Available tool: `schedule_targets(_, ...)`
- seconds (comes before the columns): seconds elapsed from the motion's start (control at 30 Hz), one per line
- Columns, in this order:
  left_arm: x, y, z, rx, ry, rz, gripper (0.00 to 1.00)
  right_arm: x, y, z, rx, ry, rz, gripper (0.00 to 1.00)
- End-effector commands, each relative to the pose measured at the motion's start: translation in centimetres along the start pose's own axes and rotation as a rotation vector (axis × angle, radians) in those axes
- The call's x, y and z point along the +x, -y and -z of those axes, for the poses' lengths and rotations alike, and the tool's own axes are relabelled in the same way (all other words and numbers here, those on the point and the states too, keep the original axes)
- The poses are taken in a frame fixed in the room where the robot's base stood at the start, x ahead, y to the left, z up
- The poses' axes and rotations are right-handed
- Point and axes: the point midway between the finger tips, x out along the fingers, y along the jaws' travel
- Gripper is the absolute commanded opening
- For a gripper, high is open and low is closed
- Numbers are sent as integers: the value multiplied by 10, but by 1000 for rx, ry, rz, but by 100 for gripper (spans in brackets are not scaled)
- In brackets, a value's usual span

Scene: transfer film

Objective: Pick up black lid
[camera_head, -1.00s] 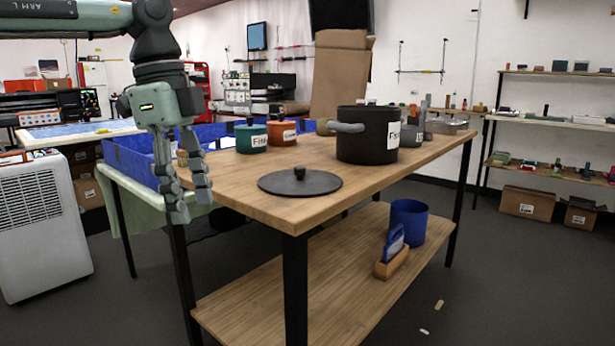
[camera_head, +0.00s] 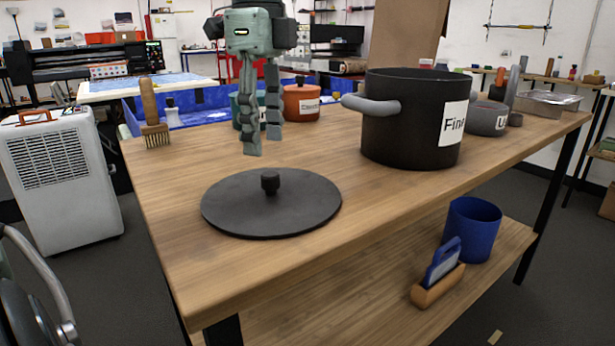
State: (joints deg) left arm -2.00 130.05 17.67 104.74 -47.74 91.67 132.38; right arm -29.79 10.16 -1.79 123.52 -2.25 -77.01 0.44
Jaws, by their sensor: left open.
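The black lid (camera_head: 235,207) lies flat on the wooden table (camera_head: 400,205) near its front left corner, with a round knob (camera_head: 270,181) on top in the middle. My left gripper (camera_head: 262,146) points down from above, with its fingers apart and nothing between them. It hangs above and behind the lid in the picture and does not touch it. My right gripper is not in view.
A large black pot (camera_head: 408,130) stands right of the lid. Green (camera_head: 238,112) and orange (camera_head: 300,104) pots are behind my gripper. A brush (camera_head: 151,115) stands at the table's left edge. A blue cup (camera_head: 470,228) and a small wooden holder (camera_head: 437,287) are on the lower shelf.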

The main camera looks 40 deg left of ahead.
Motion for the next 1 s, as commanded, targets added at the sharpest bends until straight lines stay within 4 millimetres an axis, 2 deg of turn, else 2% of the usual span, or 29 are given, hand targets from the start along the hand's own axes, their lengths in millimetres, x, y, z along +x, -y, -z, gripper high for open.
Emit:
schedule_targets(0.13, 7, 0, 0, 2, 0, -2, 49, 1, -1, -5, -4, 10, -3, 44)
schedule_targets(0.37, 33, 0, 0, 2, -2, -3, 49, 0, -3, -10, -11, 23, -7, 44)
schedule_targets(0.63, 71, 2, 1, 0, -2, -2, 49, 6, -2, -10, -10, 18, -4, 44)
schedule_targets(0.93, 78, 3, 1, -1, -1, 1, 49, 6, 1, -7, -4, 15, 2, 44)
schedule_targets(1.0, 78, 3, 1, -1, -1, 1, 43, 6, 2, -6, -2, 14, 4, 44)
